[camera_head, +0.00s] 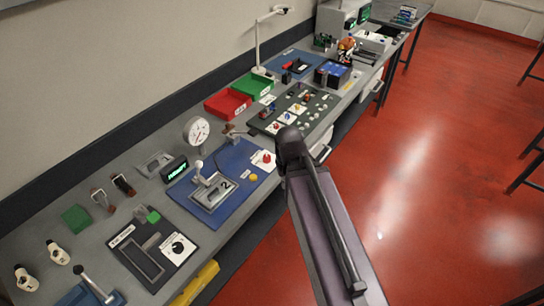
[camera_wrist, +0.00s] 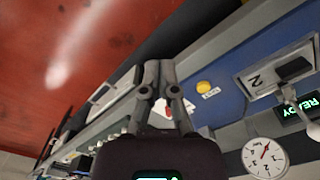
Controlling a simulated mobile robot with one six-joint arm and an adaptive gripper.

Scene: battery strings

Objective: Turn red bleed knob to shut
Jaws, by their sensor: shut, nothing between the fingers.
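A red knob (camera_head: 266,158) sits on a white card at the right end of the blue board (camera_head: 222,208) in the head view, left of my arm. The way its handle points is too small to read. In the wrist view my gripper (camera_wrist: 157,70) is shut and empty, its two fingers close together. The fingers and palm cover part of the board's edge there. A small patch of red and white shows between the finger links, mostly hidden. The yellow button (camera_wrist: 204,88) lies to the right of the fingers. In the head view my gripper is hidden behind my arm.
A round gauge (camera_head: 196,131) stands behind the board, and a lever (camera_head: 199,174) rises from its metal plate. A panel with several knobs (camera_head: 292,108) lies farther along the bench. Red (camera_head: 228,103) and green (camera_head: 254,84) trays stand behind it. The red floor (camera_head: 430,190) is open at right.

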